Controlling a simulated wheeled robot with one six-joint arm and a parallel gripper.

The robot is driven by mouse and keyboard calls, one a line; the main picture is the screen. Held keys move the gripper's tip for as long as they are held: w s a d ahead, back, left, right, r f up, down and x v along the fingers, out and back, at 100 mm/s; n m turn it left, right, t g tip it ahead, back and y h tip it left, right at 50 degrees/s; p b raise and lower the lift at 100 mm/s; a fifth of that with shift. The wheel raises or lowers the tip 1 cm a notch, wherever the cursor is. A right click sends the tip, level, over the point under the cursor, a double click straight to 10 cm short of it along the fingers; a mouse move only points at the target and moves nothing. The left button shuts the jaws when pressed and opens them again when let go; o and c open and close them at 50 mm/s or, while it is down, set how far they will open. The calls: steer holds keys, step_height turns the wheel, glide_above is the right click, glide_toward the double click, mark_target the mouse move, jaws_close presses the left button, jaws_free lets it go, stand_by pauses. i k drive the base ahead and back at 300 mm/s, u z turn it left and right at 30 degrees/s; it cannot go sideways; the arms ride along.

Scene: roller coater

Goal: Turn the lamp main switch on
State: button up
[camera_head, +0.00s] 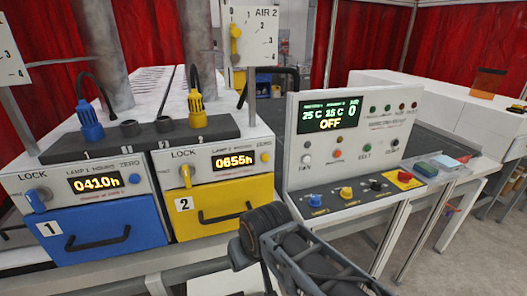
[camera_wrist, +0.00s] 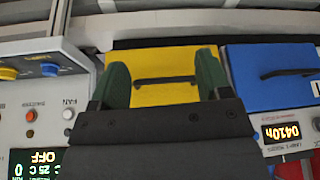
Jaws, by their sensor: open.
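The control panel (camera_head: 292,140) stands right of the yellow drawer, its display (camera_head: 330,114) reading OFF. On its lower ledge are a blue knob (camera_head: 315,200), a yellow knob (camera_head: 346,193), a black knob (camera_head: 376,185) and a red button on a yellow plate (camera_head: 405,176). Small labels are mostly unreadable, so I cannot tell which control is the lamp main switch. In the wrist view, my gripper (camera_wrist: 163,75) is open and empty, its dark green fingers in front of the yellow drawer (camera_wrist: 170,66). The blue knob (camera_wrist: 49,69) shows at left, apart from the fingers.
The blue drawer (camera_head: 108,228) and yellow drawer (camera_head: 210,208) have lock knobs and hour displays above. Cables and plugs (camera_head: 90,121) rise behind them. Small colored blocks (camera_head: 444,163) lie right of the ledge. My arm crosses the lower middle; open floor lies at lower right.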

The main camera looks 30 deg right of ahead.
mark_target(404, 177)
steer(key=z, duration=0.3)
steer(key=k, duration=0.75)
steer(key=z, duration=1.5)
steer(key=i, duration=0.75)
steer(key=z, duration=0.65)
steer(key=i, duration=0.75)
steer(key=u, duration=0.75)
steer(key=i, duration=0.45)
steer(key=u, duration=0.5)
